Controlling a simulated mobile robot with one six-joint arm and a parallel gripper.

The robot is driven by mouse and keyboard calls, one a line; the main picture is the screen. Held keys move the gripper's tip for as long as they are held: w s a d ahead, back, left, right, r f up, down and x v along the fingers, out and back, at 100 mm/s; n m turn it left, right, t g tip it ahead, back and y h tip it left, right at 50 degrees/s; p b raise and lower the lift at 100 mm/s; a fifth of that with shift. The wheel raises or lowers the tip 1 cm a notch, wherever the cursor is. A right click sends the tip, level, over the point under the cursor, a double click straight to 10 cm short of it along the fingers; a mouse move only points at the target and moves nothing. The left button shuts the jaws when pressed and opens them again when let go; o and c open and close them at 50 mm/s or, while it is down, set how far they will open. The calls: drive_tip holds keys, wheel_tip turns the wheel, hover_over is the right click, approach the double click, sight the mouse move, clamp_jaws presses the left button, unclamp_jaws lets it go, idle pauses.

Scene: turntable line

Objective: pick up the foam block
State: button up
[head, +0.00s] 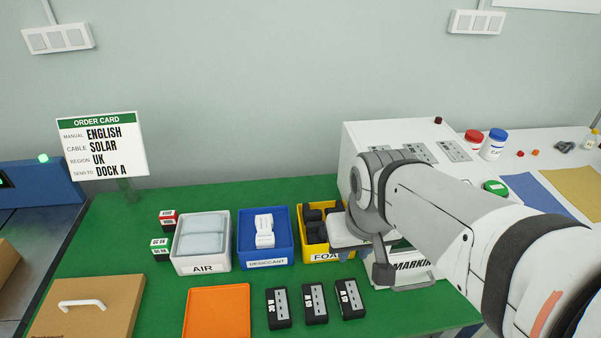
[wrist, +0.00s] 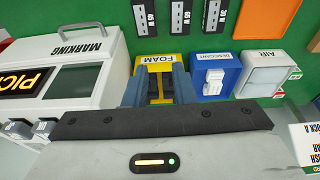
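Dark foam blocks (head: 313,217) lie in a yellow bin (head: 304,243) labelled FOAM, in the middle of the head view. My gripper (head: 346,252) is at the right side of this bin and covers part of it and its label. In the wrist view, two blue-grey fingers stand apart, and my gripper (wrist: 158,78) is open over the yellow bin (wrist: 148,73). I see no block held between the fingers. The blocks are mostly hidden in the wrist view, and the height of the fingertips above them is unclear.
A blue DESICCANT bin (head: 268,263) and a white AIR bin (head: 203,268) stand left of the foam bin. The white MARKING machine (wrist: 90,75) is close on the other side.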

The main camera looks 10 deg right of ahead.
drive_tip(key=g+b, duration=0.3)
drive_tip(key=b, duration=0.1)
hover_over(316, 233)
drive_tip(key=s+d, duration=0.1)
drive_tip(key=s, duration=0.1)
drive_tip(key=f, duration=1.1)
drive_tip(key=shift+w+d+f, duration=0.1)
drive_tip(key=shift+w+d, duration=0.05)
drive_tip(key=shift+d, duration=0.05)
wheel_tip(316, 233, down, 8)
drive_tip(key=shift+w+d+r, duration=0.1)
drive_tip(key=shift+w+r, duration=0.05)
drive_tip(key=shift+c, duration=0.2)
clamp_jaws()
